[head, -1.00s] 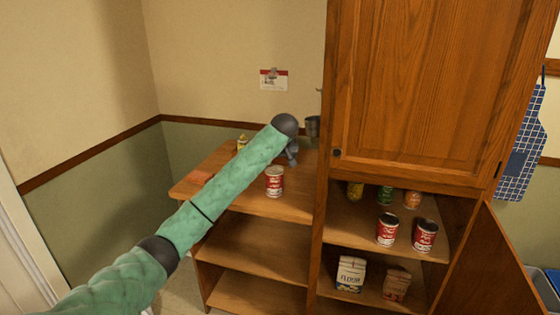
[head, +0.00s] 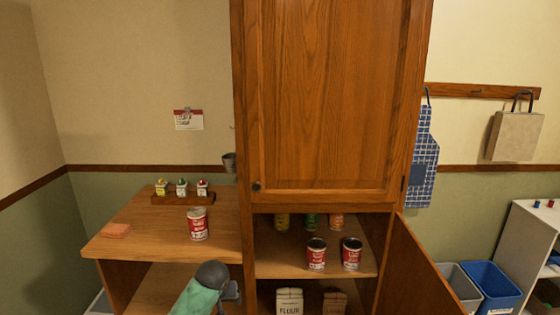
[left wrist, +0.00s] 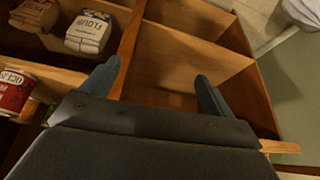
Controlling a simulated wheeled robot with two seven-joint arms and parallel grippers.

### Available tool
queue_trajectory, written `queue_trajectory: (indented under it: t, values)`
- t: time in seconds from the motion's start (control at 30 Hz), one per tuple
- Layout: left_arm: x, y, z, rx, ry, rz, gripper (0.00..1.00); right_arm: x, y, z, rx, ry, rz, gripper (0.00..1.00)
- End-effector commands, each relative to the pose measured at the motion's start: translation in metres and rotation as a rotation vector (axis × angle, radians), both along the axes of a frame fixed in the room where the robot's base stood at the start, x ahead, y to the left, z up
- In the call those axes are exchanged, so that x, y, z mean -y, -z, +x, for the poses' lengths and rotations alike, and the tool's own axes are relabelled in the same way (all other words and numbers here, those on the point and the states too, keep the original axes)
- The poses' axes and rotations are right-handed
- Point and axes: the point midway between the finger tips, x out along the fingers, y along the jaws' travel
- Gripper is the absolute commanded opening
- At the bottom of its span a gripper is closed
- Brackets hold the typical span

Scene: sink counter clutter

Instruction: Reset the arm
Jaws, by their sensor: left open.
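My left gripper (head: 232,290) is at the bottom of the head view, low in front of the shelf unit, with part of it hidden behind the green arm. In the left wrist view its two fingers (left wrist: 158,88) are spread apart with nothing between them, facing the open shelves. My right gripper is not in view. A red and white can (head: 198,224) stands upright on the wooden counter (head: 140,222), above and behind the left gripper.
An open cabinet door (head: 425,270) juts out at right. Blue bin (head: 490,287) stands beyond.

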Motion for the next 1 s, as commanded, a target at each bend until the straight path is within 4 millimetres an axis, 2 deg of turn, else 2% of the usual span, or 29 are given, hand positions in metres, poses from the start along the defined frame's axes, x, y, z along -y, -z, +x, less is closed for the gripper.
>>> queue_trajectory:
  t: [0.03,0.2,0.5,0.77,1.0]
  values:
    - [0.004,0.012,-0.018,-0.009,0.016,-0.008,0.88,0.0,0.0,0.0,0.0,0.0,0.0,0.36]
    - [0.011,0.04,-0.071,-0.026,0.07,-0.017,0.88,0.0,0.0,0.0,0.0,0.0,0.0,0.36]
    - [0.014,0.074,-0.166,-0.051,0.144,-0.031,0.88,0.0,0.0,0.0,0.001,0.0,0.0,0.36]
    - [0.007,0.09,-0.249,-0.071,0.191,-0.03,0.88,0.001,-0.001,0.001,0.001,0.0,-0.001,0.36]
    - [-0.005,0.092,-0.325,-0.091,0.222,-0.016,0.88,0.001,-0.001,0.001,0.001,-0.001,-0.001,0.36]
